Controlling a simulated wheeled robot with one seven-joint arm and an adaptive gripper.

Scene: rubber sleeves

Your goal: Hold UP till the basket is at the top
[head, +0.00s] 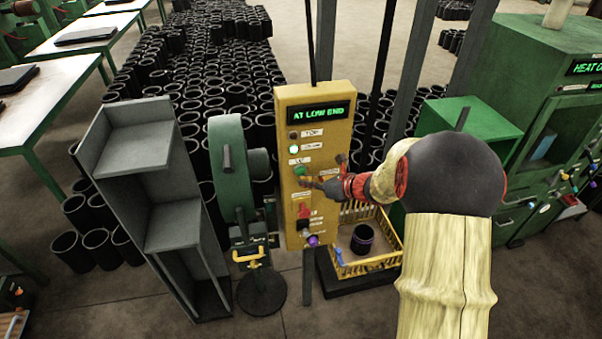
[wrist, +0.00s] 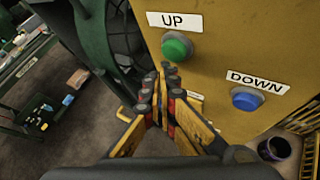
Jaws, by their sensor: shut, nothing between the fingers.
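The yellow control box (head: 288,215) stands upright in the middle of the head view, and its display (head: 316,112) reads AT LOW END. The green UP button (head: 299,170) is on its face; in the wrist view the UP button (wrist: 176,46) sits under its label, with the blue DOWN button (wrist: 246,100) lower right. My gripper (wrist: 165,72) is shut and empty, its tips just below and left of the UP button; contact cannot be told. The yellow basket (head: 391,257) is low beside the box, with a dark sleeve (head: 362,238) in it.
A grey stepped chute (head: 168,215) and a green wheel machine (head: 227,165) stand left of the box. Many black sleeves (head: 240,72) cover the floor behind. Green cabinets (head: 545,110) stand at the right. Bare floor lies in front.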

